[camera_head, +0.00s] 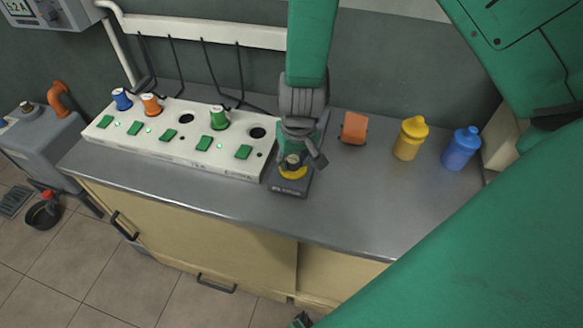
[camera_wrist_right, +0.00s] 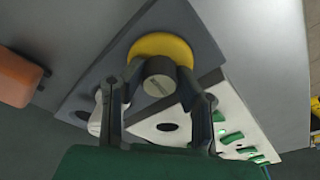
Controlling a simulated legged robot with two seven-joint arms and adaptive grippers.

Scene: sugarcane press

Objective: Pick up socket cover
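Contact lower down cannot be made out.
A white socket panel (camera_head: 175,148) with green switches and blue, orange and green plugs stands left of the base. An orange block (camera_head: 354,128), a yellow bottle (camera_head: 410,138) and a blue bottle (camera_head: 461,148) stand to the right. The counter's front (camera_head: 350,210) is clear.

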